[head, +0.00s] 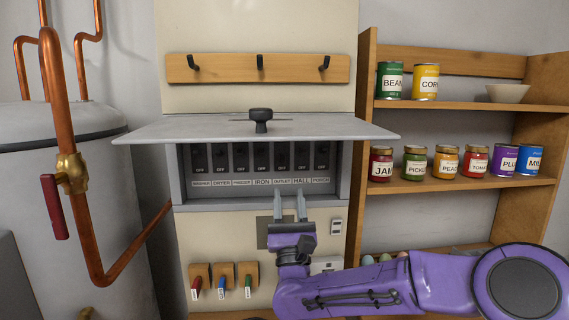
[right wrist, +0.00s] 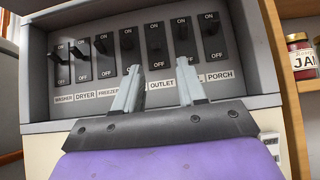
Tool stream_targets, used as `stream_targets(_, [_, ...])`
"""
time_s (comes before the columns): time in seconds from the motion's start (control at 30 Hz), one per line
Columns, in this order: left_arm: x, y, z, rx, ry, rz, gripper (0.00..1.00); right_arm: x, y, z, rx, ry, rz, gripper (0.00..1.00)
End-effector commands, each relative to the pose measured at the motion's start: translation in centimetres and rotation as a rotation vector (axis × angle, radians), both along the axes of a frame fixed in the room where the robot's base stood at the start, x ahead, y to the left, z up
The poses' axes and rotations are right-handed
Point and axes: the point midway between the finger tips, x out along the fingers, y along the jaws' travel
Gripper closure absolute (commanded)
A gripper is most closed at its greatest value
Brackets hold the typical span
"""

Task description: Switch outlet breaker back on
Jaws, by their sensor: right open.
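The breaker box (head: 177,180) hangs on the cream panel, its grey cover (head: 330,128) raised above a row of several black switches. The outlet breaker (head: 281,157) is the fifth from the left, above its OUTLET label. In the right wrist view the outlet breaker (right wrist: 155,40) stands beyond and between my fingertips; I cannot tell surely which way its lever is tilted. My right gripper (head: 290,205) is open and empty, pointing up just below the labels; it also shows in the right wrist view (right wrist: 158,82). One finger hides the IRON label there. My left gripper is out of view.
The raised cover with its black knob (head: 261,118) juts out above the switches. A copper pipe (head: 80,200) with a red-handled valve stands left. A wooden shelf (head: 460,187) with cans and jars stands right. Coloured-handled items (head: 223,272) hang below the box.

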Motion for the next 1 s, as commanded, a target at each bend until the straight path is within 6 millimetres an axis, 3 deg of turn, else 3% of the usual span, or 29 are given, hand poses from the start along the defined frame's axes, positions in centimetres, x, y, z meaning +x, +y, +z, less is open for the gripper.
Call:
stream_targets(0.03, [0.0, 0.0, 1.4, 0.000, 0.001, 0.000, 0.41, 0.9, 0.2, 1.5, 0.002, 0.000, 0.002, 0.60])
stream_targets(0.1, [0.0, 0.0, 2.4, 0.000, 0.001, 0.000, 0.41, 2.2, 0.5, 2.7, 0.002, 0.001, 0.005, 0.60])
stream_targets(0.3, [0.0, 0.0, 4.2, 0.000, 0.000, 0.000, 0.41, 5.1, 0.5, 5.0, 0.001, 0.003, 0.005, 0.60])
stream_targets(0.7, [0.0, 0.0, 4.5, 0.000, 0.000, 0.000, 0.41, 6.0, 0.2, 5.5, 0.001, 0.004, 0.002, 0.60])
stream_targets(0.83, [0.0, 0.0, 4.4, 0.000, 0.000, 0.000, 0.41, 6.0, 0.2, 5.5, 0.001, 0.004, 0.002, 1.00])
stream_targets(1.0, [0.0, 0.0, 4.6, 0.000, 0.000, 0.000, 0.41, 6.0, 0.2, 5.7, 0.001, 0.010, 0.002, 1.00])
